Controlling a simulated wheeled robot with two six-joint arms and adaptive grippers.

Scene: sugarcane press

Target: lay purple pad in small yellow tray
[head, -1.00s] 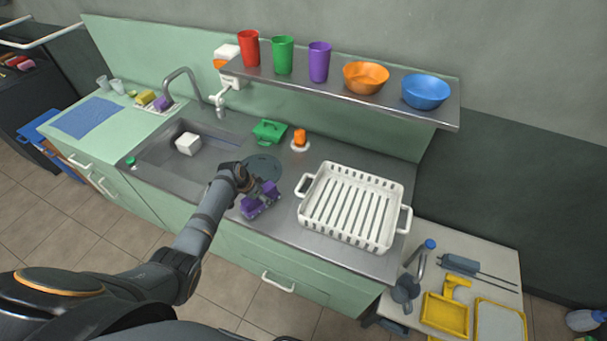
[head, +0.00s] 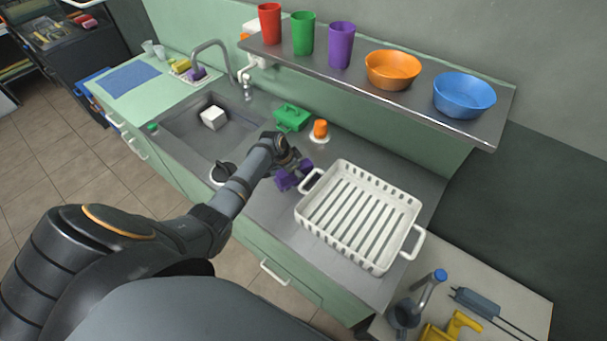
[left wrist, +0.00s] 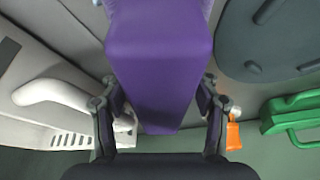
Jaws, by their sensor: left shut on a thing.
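My left gripper (head: 293,167) is shut on a purple pad (head: 287,181), held above the counter just left of the white basket. In the left wrist view the purple pad (left wrist: 160,65) fills the middle, between the two fingers (left wrist: 160,105). A yellow tray (head: 432,334) shows only partly at the bottom edge of the head view, on the side table at lower right, so its inside is hidden. My right gripper is not in view.
A white slatted basket (head: 326,238) stands on the counter right of the gripper. A green box (head: 292,117) and an orange item (head: 320,129) are behind. The side table (head: 520,297) holds a blue-topped tap (head: 440,276) and a yellow-handled item (head: 463,323). A shelf (head: 420,104) overhangs behind.

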